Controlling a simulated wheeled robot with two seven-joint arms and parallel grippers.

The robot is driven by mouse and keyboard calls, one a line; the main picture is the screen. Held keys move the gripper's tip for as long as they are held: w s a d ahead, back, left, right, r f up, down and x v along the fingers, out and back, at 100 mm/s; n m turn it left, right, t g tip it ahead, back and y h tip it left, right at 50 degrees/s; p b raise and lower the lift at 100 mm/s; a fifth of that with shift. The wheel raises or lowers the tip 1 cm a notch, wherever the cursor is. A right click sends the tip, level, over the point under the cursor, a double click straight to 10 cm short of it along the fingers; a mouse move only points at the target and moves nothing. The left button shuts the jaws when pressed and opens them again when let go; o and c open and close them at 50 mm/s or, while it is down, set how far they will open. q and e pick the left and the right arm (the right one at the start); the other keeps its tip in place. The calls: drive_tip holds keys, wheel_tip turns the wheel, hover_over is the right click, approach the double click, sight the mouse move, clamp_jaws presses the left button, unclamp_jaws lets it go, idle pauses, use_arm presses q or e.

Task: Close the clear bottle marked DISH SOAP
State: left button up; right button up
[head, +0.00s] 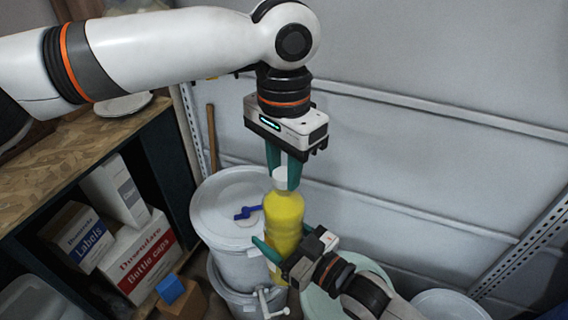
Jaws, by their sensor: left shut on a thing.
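A clear bottle (284,218) full of yellow liquid stands upright in front of the stacked drums; I cannot read its label from here. A white cap (281,174) is at the top of its neck; I cannot tell whether it is threaded on. My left gripper (283,181) points straight down and is shut on the cap, a teal finger on each side. My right gripper (272,254) comes in from the lower right and is shut on the lower body of the bottle, with a teal finger across its front. The bottle's base is partly hidden.
A white lidded drum (232,187) with a blue tap handle (248,212) is close on the left, above another drum (238,300). A wooden-topped shelf (75,165) holds boxes of labels (84,237) and bottle caps (140,255). A pale wall is behind.

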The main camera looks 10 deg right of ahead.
use_arm(q)
drive_tip(key=o, duration=1.2)
drive_tip(key=shift+c, duration=0.2)
drive_tip(key=shift+r, duration=0.15)
wheel_tip(320, 180, up, 12)
drive_tip(key=shift+w, duration=0.15)
drive_tip(key=shift+f, duration=0.2)
